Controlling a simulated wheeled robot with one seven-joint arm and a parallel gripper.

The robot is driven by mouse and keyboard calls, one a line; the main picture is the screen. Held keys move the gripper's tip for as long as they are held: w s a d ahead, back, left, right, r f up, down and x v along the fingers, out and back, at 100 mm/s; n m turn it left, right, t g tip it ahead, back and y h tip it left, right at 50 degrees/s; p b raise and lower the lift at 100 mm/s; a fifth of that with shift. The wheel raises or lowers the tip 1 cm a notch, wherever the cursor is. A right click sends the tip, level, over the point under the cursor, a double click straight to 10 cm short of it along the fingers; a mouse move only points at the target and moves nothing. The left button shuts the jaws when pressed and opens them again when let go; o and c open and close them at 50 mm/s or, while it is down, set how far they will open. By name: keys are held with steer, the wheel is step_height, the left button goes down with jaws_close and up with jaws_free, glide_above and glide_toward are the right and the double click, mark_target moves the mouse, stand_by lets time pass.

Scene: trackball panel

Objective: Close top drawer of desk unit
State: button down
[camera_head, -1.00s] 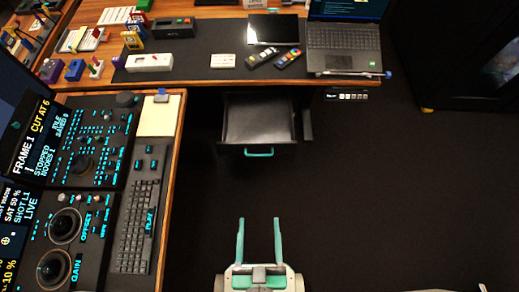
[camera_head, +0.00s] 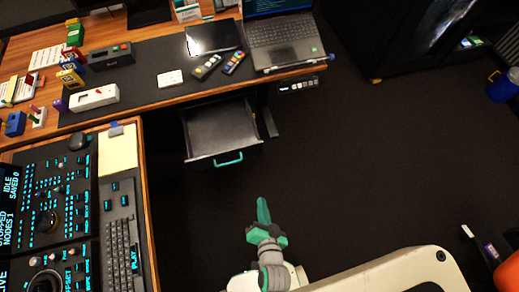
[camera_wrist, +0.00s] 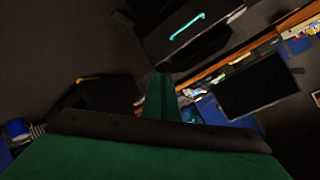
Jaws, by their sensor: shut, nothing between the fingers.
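The top drawer (camera_head: 222,134) of the desk unit is pulled out below the desktop, with a dark, empty-looking tray. Its teal handle (camera_head: 228,159) is on the front edge. In the wrist view the teal handle (camera_wrist: 187,26) shows near the top on the dark drawer front. My gripper (camera_head: 263,210) is shut and empty, in front of the drawer and a little below and right of the handle in the head view. It is apart from the handle. In the wrist view the teal fingers (camera_wrist: 160,97) are together at the middle.
The wooden desk (camera_head: 165,91) holds a laptop (camera_head: 282,40), remotes and small boxes. A control console (camera_head: 60,200) with a keyboard stands at the left. A dark cabinet is at the upper right and a blue bin (camera_head: 503,86) at the right edge. The dark floor right of the drawer is clear.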

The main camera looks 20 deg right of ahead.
steer(key=w+d+f+m, duration=0.2)
steer(key=w+f, duration=0.1)
steer(key=w, duration=0.5)
steer(key=w+d+f+m+y, duration=0.1)
steer(key=w+d+f+m, duration=0.1)
steer(key=w, duration=0.6)
steer(key=w+d+f+m+y, duration=0.1)
steer(key=w+d+f+m, duration=0.2)
steer(key=w, duration=0.5)
steer(key=shift+f+m, duration=0.4)
steer(key=shift+f, duration=0.35)
steer(key=shift+w, duration=0.6)
